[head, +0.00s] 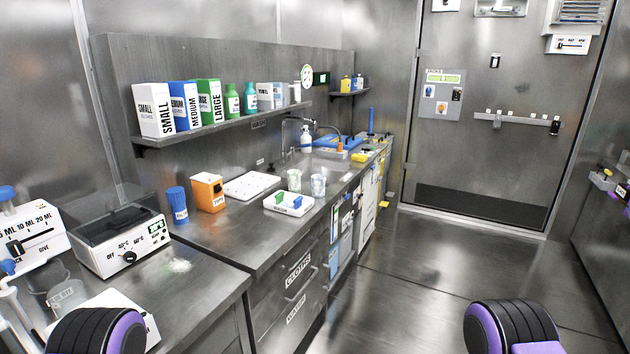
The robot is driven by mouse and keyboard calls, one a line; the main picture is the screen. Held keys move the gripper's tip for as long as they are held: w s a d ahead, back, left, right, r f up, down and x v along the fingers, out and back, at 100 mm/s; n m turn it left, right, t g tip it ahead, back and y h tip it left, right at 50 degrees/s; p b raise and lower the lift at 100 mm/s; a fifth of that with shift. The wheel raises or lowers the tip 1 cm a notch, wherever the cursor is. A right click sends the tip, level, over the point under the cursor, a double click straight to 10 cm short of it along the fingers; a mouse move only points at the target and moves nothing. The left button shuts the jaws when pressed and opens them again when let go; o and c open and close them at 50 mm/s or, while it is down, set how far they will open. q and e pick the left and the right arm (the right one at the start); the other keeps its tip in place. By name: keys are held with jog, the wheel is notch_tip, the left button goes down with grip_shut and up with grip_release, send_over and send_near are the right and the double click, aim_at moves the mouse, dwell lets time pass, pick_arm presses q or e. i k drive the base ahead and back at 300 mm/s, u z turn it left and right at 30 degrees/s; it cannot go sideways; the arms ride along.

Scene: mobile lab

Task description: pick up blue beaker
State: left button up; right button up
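A blue cup-shaped container (176,205) with a pale label stands upright on the metal counter (225,232), left of the orange box. It is the only blue beaker-like vessel I can make out. Nothing is holding it. Only black and purple parts of my two arms show at the bottom edge, one at the left and one at the right. Neither gripper shows.
An orange box (208,192) stands close to the blue container's right. A white heating device (122,240) stands to its left. The floor (440,270) at right is clear.

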aim_at(318, 186)
jog(key=z, duration=1.2)
jog(key=i, duration=2.2)
jog(key=u, duration=3.05)
